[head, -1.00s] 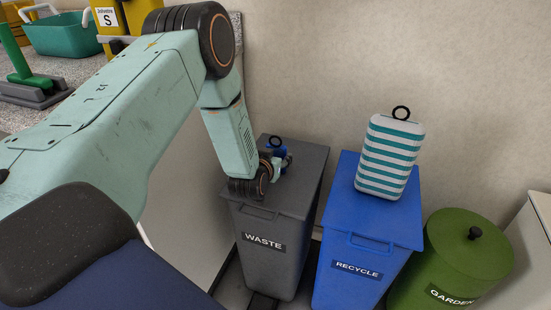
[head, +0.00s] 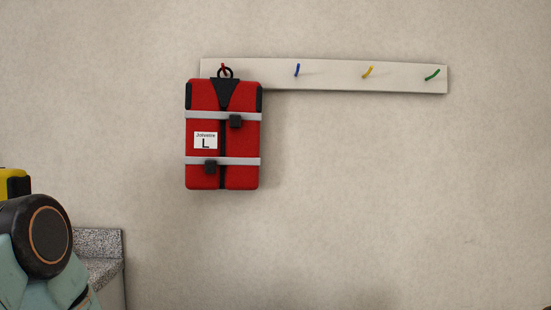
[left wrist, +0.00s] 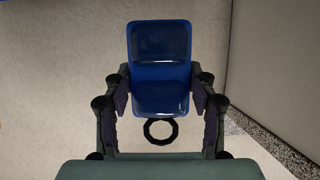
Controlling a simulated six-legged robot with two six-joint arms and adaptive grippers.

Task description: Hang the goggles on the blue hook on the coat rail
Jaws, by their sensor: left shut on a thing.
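The blue goggles (left wrist: 160,40) are in the left wrist view, with two glossy lenses and a black ring (left wrist: 161,131) on the side toward the wrist. My left gripper (left wrist: 160,90) is shut on the goggles, one finger on each side. The coat rail (head: 330,77) is on the wall in the head view, slightly tilted down to the right. Its blue hook (head: 297,70) is bare. The goggles and both grippers are outside the head view, where only part of my left arm shows at lower left.
A red life vest (head: 243,140) hangs by a ring from the red hook, left of the blue one. The yellow hook (head: 368,72) and green hook (head: 432,75) are bare. A speckled counter (head: 100,265) is at lower left. The wall below the rail's right part is clear.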

